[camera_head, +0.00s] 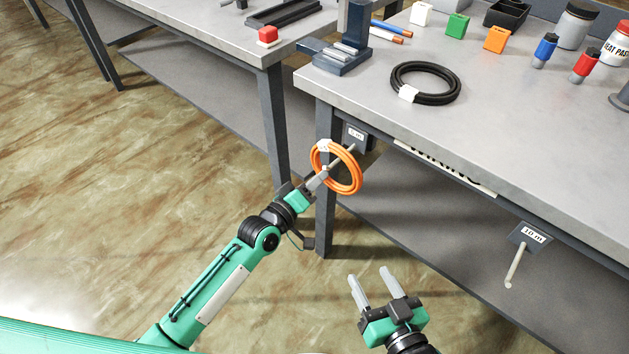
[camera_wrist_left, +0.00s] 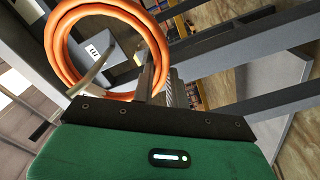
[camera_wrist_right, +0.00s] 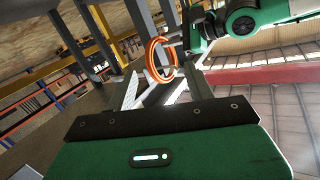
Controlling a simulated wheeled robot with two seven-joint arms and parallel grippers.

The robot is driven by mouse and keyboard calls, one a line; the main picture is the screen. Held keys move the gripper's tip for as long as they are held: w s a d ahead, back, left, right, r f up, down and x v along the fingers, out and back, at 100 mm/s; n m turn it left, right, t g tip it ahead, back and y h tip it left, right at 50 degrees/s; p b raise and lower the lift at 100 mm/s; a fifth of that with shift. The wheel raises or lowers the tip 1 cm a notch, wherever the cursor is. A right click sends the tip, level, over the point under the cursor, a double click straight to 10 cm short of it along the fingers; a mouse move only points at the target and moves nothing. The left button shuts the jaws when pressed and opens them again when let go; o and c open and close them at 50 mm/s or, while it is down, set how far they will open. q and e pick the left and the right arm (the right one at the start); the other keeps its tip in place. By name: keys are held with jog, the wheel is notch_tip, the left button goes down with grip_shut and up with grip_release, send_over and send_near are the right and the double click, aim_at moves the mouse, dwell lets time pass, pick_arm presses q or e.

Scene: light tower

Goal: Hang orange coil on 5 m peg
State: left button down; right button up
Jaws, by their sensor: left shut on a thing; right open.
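The orange coil (camera_head: 348,186), a ring with a white tag, hangs upright at the near table's left corner. My left gripper (camera_head: 319,178) is shut on its left side. The 5 m peg (camera_head: 349,149) sticks out from a labelled plate under the table edge. In the left wrist view the peg (camera_wrist_left: 95,70) shows inside the coil (camera_wrist_left: 65,68), its near end overlapping the lower rim, so it appears to pass through the ring. The coil also shows in the right wrist view (camera_wrist_right: 152,57). My right gripper (camera_head: 378,287) is open and empty, lower right of the coil.
The 10 m peg (camera_head: 516,265) is bare further right on the same table (camera_head: 480,130). A black coil (camera_head: 440,98) lies on the tabletop. A table leg (camera_head: 325,215) stands just below the coil. The floor at left is clear.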

pick_arm(q)
jog(key=shift+w+d+f+b, duration=0.1)
jog(key=shift+w+f+b, duration=0.05)
jog(key=shift+f+b, duration=0.7)
pick_arm(e)
jog(key=w+d+r+t, duration=0.2)
jog(key=w+r+t, duration=0.1)
jog(key=r, duration=0.4)
jog(key=shift+w+r+t, duration=0.15)
jog(key=shift+w+t, duration=0.05)
jog(key=shift+t, duration=0.5)
pick_arm(q)
jog(key=shift+f, duration=0.1)
pick_arm(e)
jog(key=shift+s+a, duration=0.1)
jog(key=shift+s, duration=0.05)
pick_arm(q)
jog(key=c, duration=1.3)
grip_release()
jog(key=shift+f, duration=0.1)
jog(key=p+v, duration=0.2)
jog(key=v, duration=1.2)
pick_arm(e)
jog(key=s+a+f+g, duration=0.2)
jog(key=s+f+g, duration=0.2)
jog(key=f, duration=0.5)
jog(key=shift+g, duration=0.9)
